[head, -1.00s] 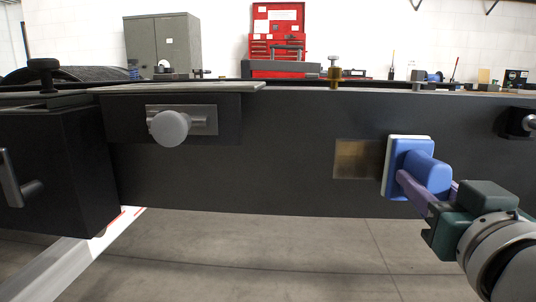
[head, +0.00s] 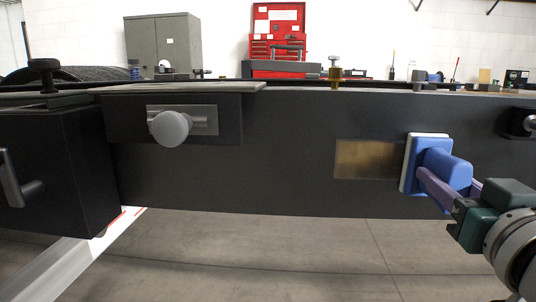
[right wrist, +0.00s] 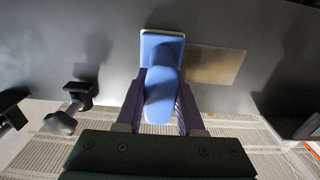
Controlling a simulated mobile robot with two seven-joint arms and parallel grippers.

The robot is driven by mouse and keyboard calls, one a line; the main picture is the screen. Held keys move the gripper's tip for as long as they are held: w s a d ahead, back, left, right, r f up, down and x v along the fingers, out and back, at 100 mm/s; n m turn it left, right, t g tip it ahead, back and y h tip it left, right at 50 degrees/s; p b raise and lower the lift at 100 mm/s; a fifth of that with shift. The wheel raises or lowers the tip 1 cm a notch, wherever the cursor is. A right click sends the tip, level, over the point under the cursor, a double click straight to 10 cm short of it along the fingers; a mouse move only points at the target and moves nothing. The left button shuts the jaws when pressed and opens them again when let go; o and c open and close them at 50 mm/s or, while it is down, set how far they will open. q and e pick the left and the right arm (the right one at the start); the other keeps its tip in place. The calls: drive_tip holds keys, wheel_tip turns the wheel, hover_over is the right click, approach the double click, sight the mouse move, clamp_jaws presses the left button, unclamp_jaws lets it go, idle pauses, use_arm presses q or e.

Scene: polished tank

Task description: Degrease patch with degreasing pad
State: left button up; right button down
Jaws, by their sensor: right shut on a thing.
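The patch (head: 366,159) is a dull brass-brown rectangle on the dark upright panel, left of the pad in the head view. The degreasing pad (head: 437,162) has a blue back and handle and a white face turned to the panel. It covers or borders the patch's right end; whether it touches the panel is hard to tell. My right gripper (head: 449,188) has its purple fingers shut on the blue handle. In the right wrist view the pad (right wrist: 161,50) sits between the fingers, with the patch (right wrist: 214,65) to its right. My left gripper is not in view.
A round light knob (head: 170,128) on a metal plate sticks out of the panel at left. A black knob (head: 44,72) and a grey handle (head: 20,180) are farther left. A brass fitting (head: 335,74) stands on the top edge. The panel between knob and patch is bare.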

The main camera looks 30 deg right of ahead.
drive_tip(key=shift+w+d, duration=0.15)
idle(0.7)
drive_tip(key=shift+w+a, duration=0.4)
drive_tip(key=shift+a, duration=0.25)
drive_tip(key=shift+w+a, duration=0.4)
drive_tip(key=shift+a, duration=0.2)
drive_tip(key=w+a, duration=0.4)
drive_tip(key=a, duration=0.7)
drive_tip(key=shift+w+r, duration=0.1)
